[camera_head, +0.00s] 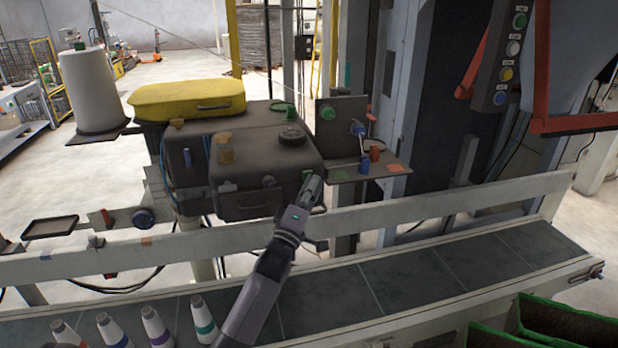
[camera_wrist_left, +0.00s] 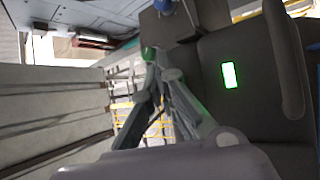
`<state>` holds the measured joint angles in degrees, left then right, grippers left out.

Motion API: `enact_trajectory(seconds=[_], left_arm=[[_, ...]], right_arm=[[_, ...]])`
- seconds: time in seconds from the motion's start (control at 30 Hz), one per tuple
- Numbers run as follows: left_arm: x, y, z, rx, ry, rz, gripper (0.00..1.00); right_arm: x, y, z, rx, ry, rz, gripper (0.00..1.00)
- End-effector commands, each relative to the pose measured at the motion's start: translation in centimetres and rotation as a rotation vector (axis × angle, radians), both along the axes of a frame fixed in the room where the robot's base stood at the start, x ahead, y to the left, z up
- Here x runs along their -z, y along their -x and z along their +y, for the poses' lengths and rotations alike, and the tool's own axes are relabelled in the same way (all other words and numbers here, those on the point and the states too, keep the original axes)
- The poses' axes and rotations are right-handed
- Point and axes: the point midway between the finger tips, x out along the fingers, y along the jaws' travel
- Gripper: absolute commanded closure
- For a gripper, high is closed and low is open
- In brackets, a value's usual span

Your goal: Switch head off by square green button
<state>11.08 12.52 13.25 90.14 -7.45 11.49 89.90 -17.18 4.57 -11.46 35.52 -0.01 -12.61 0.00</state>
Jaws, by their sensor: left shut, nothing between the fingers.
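The sewing head is a dark grey box (camera_head: 265,150) beyond the conveyor in the head view. In the left wrist view, a brightly lit green square button (camera_wrist_left: 229,75) sits on a dark housing, right of the fingertips and apart from them. My left gripper (camera_head: 313,180) is at the right front corner of the head in the head view. Its fingers (camera_wrist_left: 160,72) are together and empty in the left wrist view. My gripper hides part of the housing's corner in the head view. My right gripper is not in view.
A yellow cover (camera_head: 188,98) and white thread cone (camera_head: 93,88) are behind left. Coloured cones (camera_head: 158,328) stand front left. A rail (camera_head: 420,214) crosses before the head.

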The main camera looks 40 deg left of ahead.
Motion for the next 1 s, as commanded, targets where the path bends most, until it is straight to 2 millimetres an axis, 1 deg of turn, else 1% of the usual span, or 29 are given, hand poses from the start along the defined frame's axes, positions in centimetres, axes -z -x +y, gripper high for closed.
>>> enact_trajectory(seconds=[0.33, 0.7, 1.0], left_arm=[[-0.1, -0.1, 0.1, -0.001, 0.0, -0.001, 1.0], [-0.1, 1.1, -1.2, 0.001, 0.002, 0.001, 1.0], [0.0, 1.2, -1.3, 0.0, 0.001, 0.0, 1.0]], right_arm=[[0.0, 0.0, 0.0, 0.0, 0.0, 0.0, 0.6], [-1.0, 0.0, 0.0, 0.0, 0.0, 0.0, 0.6], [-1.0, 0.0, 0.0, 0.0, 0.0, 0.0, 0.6]])
